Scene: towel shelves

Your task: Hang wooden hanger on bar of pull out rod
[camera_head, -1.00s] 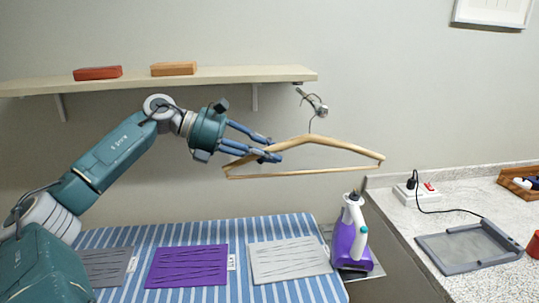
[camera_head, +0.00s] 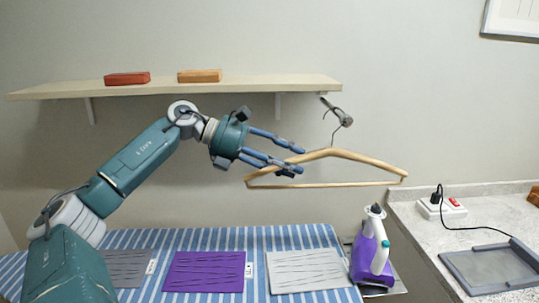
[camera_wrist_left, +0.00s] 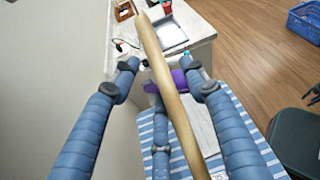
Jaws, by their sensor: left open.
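The wooden hanger (camera_head: 350,155) hangs by its metal hook from the pull-out rod (camera_head: 337,110), which sticks out from the wall below the shelf's right end. My left gripper (camera_head: 294,160) is open at the hanger's left shoulder, with its fingers apart. In the left wrist view the hanger's wood (camera_wrist_left: 168,85) runs lengthwise between the spread fingers (camera_wrist_left: 165,80), with gaps on both sides. My right gripper is in no view.
A shelf (camera_head: 220,87) holds a red block (camera_head: 127,78) and an orange block (camera_head: 199,75). Below, a striped surface (camera_head: 210,238) bears folded cloths. Bare wall surrounds the hanger.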

